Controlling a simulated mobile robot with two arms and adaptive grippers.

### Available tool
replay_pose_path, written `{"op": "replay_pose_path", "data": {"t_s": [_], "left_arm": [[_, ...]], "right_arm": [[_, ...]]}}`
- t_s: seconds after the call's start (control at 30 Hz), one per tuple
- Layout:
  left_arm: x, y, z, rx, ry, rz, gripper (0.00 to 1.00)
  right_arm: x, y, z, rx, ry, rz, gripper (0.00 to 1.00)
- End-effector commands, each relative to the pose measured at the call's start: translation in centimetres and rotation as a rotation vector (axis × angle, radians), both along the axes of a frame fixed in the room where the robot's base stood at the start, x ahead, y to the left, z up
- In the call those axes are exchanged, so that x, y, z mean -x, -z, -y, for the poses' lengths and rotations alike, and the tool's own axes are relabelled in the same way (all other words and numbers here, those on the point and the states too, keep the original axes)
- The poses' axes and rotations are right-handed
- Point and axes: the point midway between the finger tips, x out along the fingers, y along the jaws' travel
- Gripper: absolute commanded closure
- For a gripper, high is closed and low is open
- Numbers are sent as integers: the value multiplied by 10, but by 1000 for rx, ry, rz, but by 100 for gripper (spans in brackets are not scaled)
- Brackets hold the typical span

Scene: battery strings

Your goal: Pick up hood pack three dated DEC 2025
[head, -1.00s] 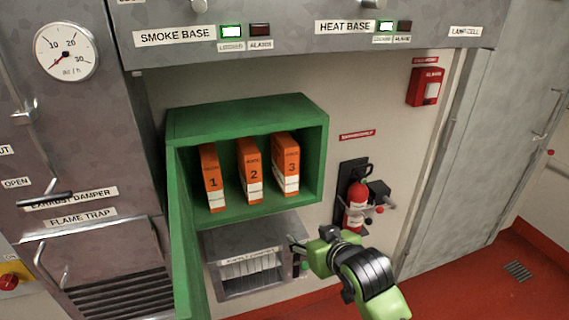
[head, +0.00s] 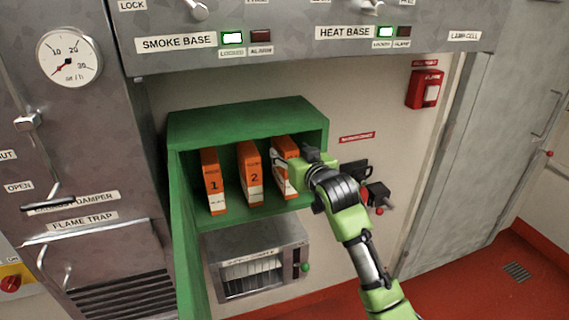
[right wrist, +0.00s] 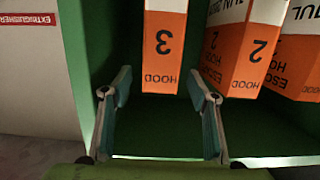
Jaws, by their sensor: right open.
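Hood pack three (head: 284,148), an orange and white box marked 3, stands upright at the right of the open green cabinet (head: 240,118). My right gripper (right wrist: 158,84) is open at the cabinet's front. In the right wrist view, pack three (right wrist: 163,45) appears upside down, between and beyond the spread fingers, with no visible grip on it. The date on its white part is not readable. In the head view my gripper hides part of pack three. My left gripper is not in view.
Pack two (head: 250,175), labelled JUN in the wrist view, stands left of pack three, and pack one (head: 212,182) farther left. The open green door (head: 190,240) hangs at left. A vented grey box (head: 255,262) is below. A red alarm box (head: 425,90) is right.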

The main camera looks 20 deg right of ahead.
Motion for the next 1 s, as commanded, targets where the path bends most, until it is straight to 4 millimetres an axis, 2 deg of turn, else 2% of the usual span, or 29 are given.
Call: {"op": "replay_pose_path", "data": {"t_s": [0.17,0.5,0.83,1.0], "left_arm": [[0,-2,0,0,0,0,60],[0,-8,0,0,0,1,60],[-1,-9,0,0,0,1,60],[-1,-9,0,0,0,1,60]], "right_arm": [[-11,1,0,0,0,0,46],[-51,10,-2,1,0,0,46],[-56,12,-2,1,-1,0,46],[-56,12,-2,1,-1,0,90]]}}
